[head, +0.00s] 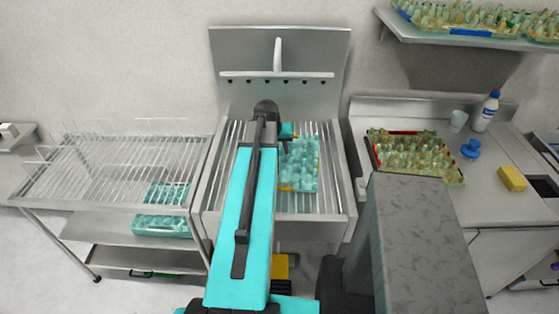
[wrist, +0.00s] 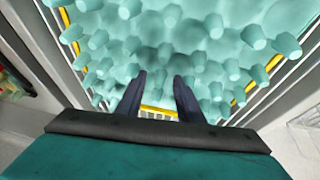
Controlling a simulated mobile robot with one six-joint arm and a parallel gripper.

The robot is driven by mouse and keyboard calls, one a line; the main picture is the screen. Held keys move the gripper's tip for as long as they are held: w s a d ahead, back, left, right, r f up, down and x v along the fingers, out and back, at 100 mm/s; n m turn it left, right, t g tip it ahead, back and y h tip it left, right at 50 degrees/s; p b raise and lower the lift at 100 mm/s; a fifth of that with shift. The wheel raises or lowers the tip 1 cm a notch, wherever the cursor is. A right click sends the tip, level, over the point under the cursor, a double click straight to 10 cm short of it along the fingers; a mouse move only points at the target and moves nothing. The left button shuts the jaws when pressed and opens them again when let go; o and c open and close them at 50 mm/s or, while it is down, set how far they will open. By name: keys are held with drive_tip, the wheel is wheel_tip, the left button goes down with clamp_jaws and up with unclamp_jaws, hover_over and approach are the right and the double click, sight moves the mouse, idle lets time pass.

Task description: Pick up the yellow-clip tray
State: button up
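The yellow-clip tray (head: 301,165) is a teal, knobbly egg tray with yellow along its edges. It lies on the slatted steel bed of the central stand in the head view. In the wrist view the teal knobs fill the upper half, and a yellow edge (wrist: 158,112) shows between my fingers. My gripper (wrist: 160,76) is over the tray's near side, its two dark fingers apart with a gap between them. I cannot tell whether the fingers touch the tray. In the head view my arm hides part of the tray's left side, and the fingertips are not clear.
A slatted steel stand (head: 211,195) with raised sides surrounds the tray. A wire rack cart (head: 100,165) stands left, with a teal tray (head: 160,232) below. At right, a counter holds a red-edged tray (head: 372,150), a bottle (head: 487,110) and a yellow sponge (head: 512,178).

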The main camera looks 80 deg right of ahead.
drive_tip(key=shift+c, duration=0.4)
clamp_jaws()
drive_tip(key=shift+r, duration=0.2)
